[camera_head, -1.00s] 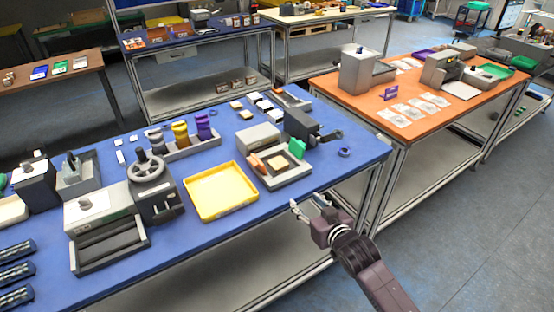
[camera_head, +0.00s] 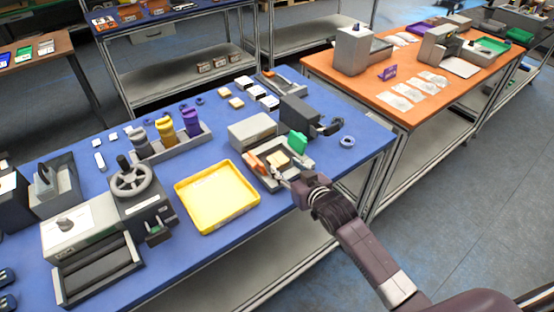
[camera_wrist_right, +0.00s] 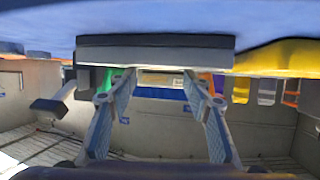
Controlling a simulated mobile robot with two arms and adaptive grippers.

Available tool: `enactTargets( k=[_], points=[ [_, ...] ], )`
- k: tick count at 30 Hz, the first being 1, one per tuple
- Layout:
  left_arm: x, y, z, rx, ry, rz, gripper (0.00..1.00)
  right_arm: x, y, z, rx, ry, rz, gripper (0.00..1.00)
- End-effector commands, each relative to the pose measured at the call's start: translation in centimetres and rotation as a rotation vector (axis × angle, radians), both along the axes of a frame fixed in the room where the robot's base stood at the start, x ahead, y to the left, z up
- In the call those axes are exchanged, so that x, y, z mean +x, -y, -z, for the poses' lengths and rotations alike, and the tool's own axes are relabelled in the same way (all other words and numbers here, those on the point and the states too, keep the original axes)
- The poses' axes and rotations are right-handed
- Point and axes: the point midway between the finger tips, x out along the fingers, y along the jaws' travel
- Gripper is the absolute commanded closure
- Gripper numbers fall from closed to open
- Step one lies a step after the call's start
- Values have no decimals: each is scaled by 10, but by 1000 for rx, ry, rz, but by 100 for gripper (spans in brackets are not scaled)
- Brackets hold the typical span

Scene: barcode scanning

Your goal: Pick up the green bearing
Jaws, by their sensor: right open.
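A green piece (camera_head: 297,143), apparently the green bearing, stands at the back right of a small grey tray (camera_head: 275,185) on the blue table; its exact shape is hard to tell. My right gripper (camera_head: 293,174) is open and empty at the tray's front right, just short of the green piece. In the right wrist view, upside down, my open right fingers (camera_wrist_right: 158,92) point toward the tray's grey front edge (camera_wrist_right: 155,48), and green (camera_wrist_right: 108,78) shows by the left finger. My left gripper is not in view.
An orange piece (camera_head: 253,162) and a cream block (camera_head: 278,160) lie in the tray. A yellow tray (camera_head: 217,195) is to the left, a grey box (camera_head: 252,130) behind, and a dark device (camera_head: 300,115) behind right. A small ring (camera_head: 347,141) lies near the right edge.

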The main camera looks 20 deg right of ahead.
Motion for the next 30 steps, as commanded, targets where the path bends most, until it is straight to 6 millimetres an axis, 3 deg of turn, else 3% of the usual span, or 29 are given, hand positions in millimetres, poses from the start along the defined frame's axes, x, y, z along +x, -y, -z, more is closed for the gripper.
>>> enactTargets(
  k=[14, 24, 30],
  points=[
    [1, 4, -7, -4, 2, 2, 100, 45, -7, 15, 0, 1, 0, 54],
    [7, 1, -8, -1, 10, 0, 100, 50, -8, 18, 0, 1, 0, 54],
    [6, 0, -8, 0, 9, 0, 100, 50, -8, 18, 0, 1, 0, 74]
  ],
)
